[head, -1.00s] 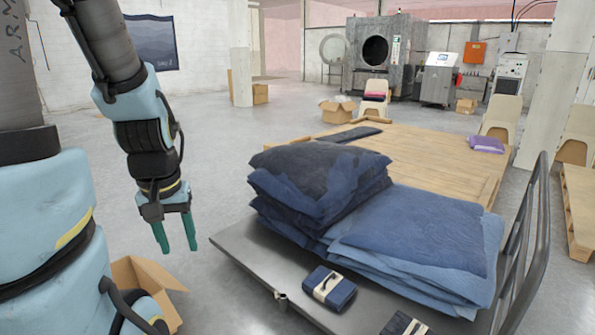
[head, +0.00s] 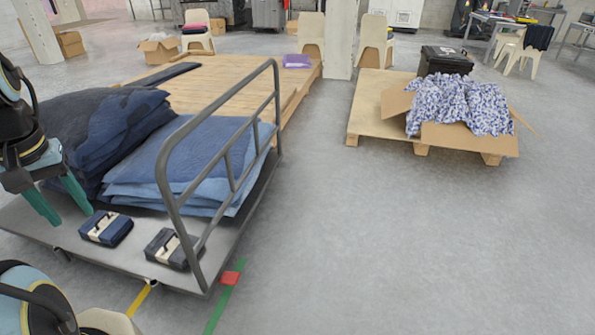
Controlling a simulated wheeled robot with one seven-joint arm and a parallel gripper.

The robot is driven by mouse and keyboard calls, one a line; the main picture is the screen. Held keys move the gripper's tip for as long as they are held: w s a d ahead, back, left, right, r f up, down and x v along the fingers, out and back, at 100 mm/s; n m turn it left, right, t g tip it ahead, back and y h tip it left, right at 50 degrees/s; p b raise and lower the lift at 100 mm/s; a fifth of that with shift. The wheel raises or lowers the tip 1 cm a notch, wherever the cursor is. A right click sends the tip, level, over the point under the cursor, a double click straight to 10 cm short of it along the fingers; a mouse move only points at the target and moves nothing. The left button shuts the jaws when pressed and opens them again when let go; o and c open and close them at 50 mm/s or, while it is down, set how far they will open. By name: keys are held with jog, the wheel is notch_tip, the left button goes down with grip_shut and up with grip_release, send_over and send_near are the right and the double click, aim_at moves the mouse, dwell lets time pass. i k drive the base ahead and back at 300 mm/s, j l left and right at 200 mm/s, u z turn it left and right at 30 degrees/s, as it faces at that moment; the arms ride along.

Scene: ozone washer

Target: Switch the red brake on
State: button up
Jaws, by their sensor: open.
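The red brake (head: 230,278) is a small red block low at the near right corner of the flatbed cart (head: 25,220), just right of the foot of its handle. It lies at the upper end of a green strip (head: 217,313). I cannot tell its on or off position. My gripper (head: 70,215) is at the left edge, with two green fingers apart and nothing between them. It is over the left part of the cart, well left of the brake. Parts of my arm cover the lower left corner.
The grey tube handle (head: 165,180) rises at the cart's right end. Folded blue fabric (head: 190,150) and two small cases (head: 107,228) (head: 172,249) lie on the cart. A yellow strip (head: 139,299) is left of the brake. The floor to the right is clear up to a pallet (head: 372,100).

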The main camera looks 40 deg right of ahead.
aim_at(228, 277)
jog(key=k+l, duration=0.15)
jog(key=l, duration=0.75)
jog(key=k+l+z, duration=0.1)
jog(key=l, duration=0.8)
jog(key=k+l, duration=0.1)
jog(key=l, duration=0.75)
jog(key=k+l+z, duration=0.1)
jog(key=l, duration=0.8)
jog(key=u, duration=0.45)
jog(key=i+l+u, duration=0.1)
jog(key=u, duration=0.35)
jog(key=i+l+u, duration=0.1)
jog(key=u, duration=0.85)
jog(key=l+u, duration=0.2)
jog(key=u, duration=0.25)
